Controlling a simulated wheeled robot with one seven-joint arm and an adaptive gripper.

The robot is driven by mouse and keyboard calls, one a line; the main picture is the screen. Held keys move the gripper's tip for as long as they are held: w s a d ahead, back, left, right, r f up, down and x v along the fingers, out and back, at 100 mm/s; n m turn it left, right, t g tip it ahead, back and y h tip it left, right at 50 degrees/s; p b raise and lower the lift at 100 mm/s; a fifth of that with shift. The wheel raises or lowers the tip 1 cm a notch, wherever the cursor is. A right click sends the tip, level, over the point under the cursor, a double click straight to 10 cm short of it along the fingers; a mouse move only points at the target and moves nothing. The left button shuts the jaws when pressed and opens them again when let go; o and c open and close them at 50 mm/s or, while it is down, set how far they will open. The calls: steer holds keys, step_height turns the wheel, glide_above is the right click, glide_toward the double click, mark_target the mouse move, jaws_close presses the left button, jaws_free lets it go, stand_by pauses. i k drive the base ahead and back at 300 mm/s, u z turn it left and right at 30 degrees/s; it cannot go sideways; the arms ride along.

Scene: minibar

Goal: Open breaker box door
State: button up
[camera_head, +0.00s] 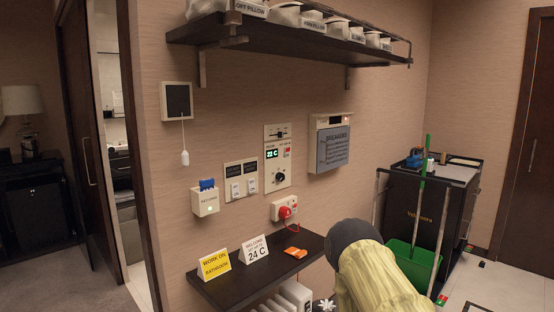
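The breaker box (333,121) is a shallow cream box on the beige wall, right of the thermostat panel. Its grey door (333,148) carries dark printed text headed "BREAKERS" and covers most of the box front. The door looks shut, lying close to the box.
A dark shelf (280,38) with labelled bins hangs above the box. A lower dark shelf (228,290) holds signs. A yellow ribbed form with a dark round end (372,278) rises in front. A black cart (455,205) and green bucket (412,263) stand right.

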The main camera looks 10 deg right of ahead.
mark_target(334, 144)
steer(key=u, duration=0.25)
steer(key=k, duration=0.5)
steer(key=z, duration=0.75)
steer(key=i, duration=1.35)
steer(key=u, duration=0.1)
